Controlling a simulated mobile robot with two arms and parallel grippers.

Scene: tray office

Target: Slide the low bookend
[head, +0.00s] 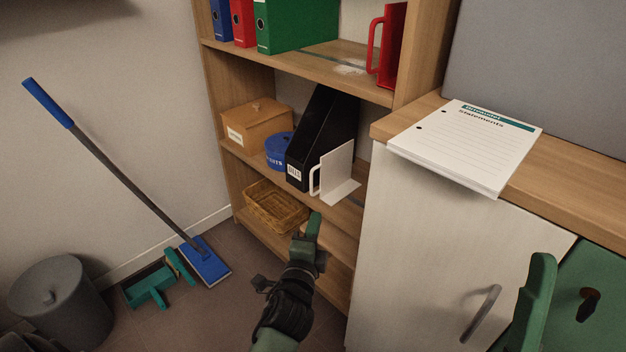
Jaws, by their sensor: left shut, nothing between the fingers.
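The low bookend (337,170) is white, with a loop handle on its left side and a flat foot. It stands upright on the middle shelf (268,171), just right of a black magazine file (318,128). My left gripper (314,222) has green fingers and is shut and empty. In the picture it is below the bookend, in front of the lower shelf. I see no contact with the bookend. A red bookend (387,45) with a handle stands on the upper shelf. I cannot make out my right gripper.
A blue tin (279,151) and a cardboard box (257,124) stand left of the file. A wicker basket (277,206) sits below. A paper stack (468,142) overhangs the right cabinet's edge. A mop (100,159), dustpan (151,287) and bin (60,305) stand left.

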